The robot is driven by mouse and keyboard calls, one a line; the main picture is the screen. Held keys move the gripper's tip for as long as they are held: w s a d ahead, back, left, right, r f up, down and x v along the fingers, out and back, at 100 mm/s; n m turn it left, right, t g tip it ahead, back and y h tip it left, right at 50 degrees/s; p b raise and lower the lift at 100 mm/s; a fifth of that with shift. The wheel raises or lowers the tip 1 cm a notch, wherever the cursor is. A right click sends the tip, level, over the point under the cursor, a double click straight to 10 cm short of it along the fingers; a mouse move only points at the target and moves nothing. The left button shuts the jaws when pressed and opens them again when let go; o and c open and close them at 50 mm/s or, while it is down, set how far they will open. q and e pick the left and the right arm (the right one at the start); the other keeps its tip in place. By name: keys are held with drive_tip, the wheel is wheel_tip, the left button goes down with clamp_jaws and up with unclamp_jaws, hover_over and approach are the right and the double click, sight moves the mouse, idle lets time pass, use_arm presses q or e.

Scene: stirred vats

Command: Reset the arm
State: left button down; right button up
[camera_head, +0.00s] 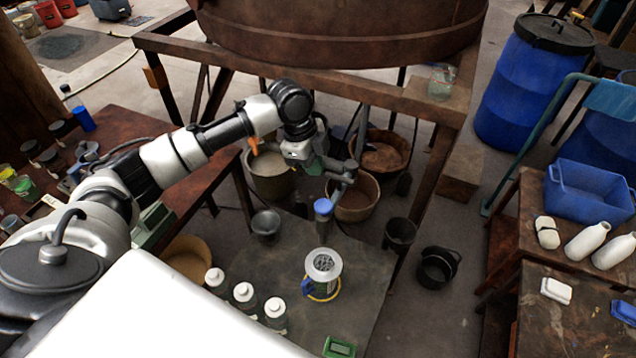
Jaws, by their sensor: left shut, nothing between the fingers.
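My left arm reaches in from the left across the picture. Its gripper (345,167) is shut and empty, in front of the large brown vat's (340,35) wooden stand. It overlaps a downward pipe with a blue end (323,207) in the picture; I cannot tell whether they touch. Below, a container with a pale perforated top and a blue handle (323,264) stands on a dark low surface (365,275). My right gripper is not in view.
White-capped bottles (244,294) stand near my body. Buckets (356,200) crowd the floor under the stand (420,98). Blue barrels (528,88) stand at the right, behind a side table with a blue crate (590,192). A wooden table (190,190) lies under my left arm.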

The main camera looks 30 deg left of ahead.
use_arm(q)
drive_tip(key=shift+s+a+r, duration=0.1)
drive_tip(key=shift+a+r, duration=0.1)
drive_tip(key=shift+r, duration=0.45)
